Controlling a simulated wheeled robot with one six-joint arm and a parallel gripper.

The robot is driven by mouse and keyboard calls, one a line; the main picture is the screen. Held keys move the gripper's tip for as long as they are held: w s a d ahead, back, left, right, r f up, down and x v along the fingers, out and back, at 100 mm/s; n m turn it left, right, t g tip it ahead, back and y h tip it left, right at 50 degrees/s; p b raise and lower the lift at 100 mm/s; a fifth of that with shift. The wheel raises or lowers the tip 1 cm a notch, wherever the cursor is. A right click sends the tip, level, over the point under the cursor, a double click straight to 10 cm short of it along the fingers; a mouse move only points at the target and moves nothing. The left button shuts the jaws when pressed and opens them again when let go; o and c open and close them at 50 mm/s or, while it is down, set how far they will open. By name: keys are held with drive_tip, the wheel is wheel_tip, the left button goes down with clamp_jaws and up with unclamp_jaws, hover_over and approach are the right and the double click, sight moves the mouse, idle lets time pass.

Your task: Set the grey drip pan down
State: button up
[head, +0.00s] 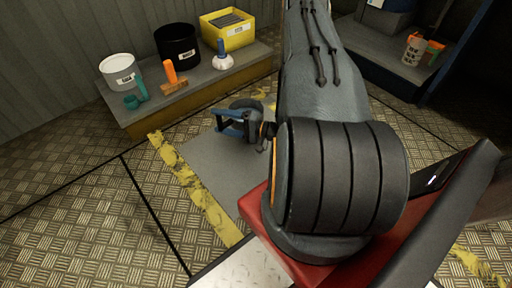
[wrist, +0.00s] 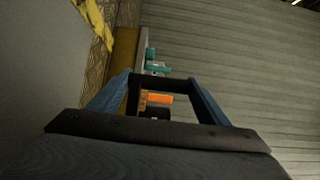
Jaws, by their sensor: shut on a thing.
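My gripper (head: 232,124) hangs over a plain grey floor patch, left of my arm in the head view. In the wrist view its two blue fingers (wrist: 166,84) stand apart, with a dark bar spanning their tips. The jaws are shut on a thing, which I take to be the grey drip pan. Its body cannot be told apart from the gripper and the grey floor, so I cannot tell its tilt or its height above the floor.
Yellow stripes (head: 192,185) border the grey floor patch (head: 212,165). A low ledge (head: 200,99) behind carries a white bucket (head: 117,72), a black bucket (head: 177,45), a yellow bin (head: 229,29) and small tools. Patterned metal floor (head: 90,210) lies clear at the left.

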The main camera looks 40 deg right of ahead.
drive_tip(key=shift+w+d+f, duration=0.2)
drive_tip(key=shift+d+f, duration=0.05)
drive_tip(key=shift+f, duration=0.35)
drive_tip(key=shift+w+d+f, duration=0.2)
drive_tip(key=shift+d+f, duration=0.05)
drive_tip(key=shift+f, duration=0.3)
wheel_tip(320, 180, down, 10)
drive_tip(key=b, duration=0.5)
drive_tip(key=shift+d+b, duration=0.1)
drive_tip(key=shift+b, duration=0.2)
drive_tip(key=shift+f, duration=0.15)
drive_tip(key=o, duration=1.4)
drive_tip(key=shift+r, duration=0.25)
drive_tip(key=p+v, duration=0.4)
drive_tip(key=v, duration=0.8)
drive_tip(key=shift+s, duration=0.1)
